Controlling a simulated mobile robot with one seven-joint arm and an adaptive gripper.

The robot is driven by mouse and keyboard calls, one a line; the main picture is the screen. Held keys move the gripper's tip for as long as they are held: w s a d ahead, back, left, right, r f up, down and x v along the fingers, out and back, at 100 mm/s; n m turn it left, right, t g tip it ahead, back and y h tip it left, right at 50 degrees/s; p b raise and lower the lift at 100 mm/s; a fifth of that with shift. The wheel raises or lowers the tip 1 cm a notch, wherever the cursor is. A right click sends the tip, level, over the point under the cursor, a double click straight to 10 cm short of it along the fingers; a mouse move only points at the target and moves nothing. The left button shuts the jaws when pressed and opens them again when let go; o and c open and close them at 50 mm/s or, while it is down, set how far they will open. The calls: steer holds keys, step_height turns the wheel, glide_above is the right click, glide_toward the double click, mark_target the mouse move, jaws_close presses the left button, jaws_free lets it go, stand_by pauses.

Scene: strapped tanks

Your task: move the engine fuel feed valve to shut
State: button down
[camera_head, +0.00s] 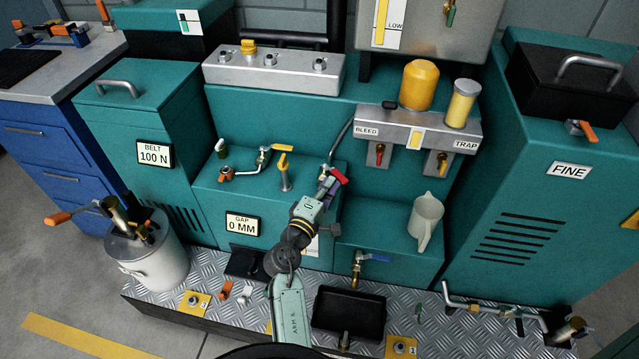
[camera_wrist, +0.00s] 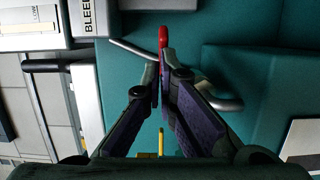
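A red lever handle (camera_head: 339,176) sits on a grey pipe (camera_head: 340,139) in front of the teal cabinet, in the middle of the head view. No label naming it as the engine fuel feed valve is readable. My gripper (camera_head: 329,185) is at this handle. In the wrist view, the fingertips of my gripper (camera_wrist: 158,75) are nearly together, with the red handle (camera_wrist: 163,37) sticking out beyond them; they look closed on it. The valve body is hidden behind the fingers. The grey pipe (camera_wrist: 226,104) shows on both sides of them.
A yellow lever (camera_head: 284,152) and an orange-handled valve (camera_head: 226,173) stand to the left. The bleed and trap shelf (camera_head: 399,126) is up and right. A blue-handled tap (camera_head: 376,257) and black tray (camera_head: 348,314) are below.

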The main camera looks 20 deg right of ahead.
mark_target(342, 183)
steer(key=shift+s+d, duration=0.15)
steer(key=shift+d, duration=1.65)
steer(key=shift+w+d, duration=0.2)
steer(key=shift+d, duration=0.4)
steer(key=shift+w+d, duration=0.15)
steer(key=shift+d, duration=0.55)
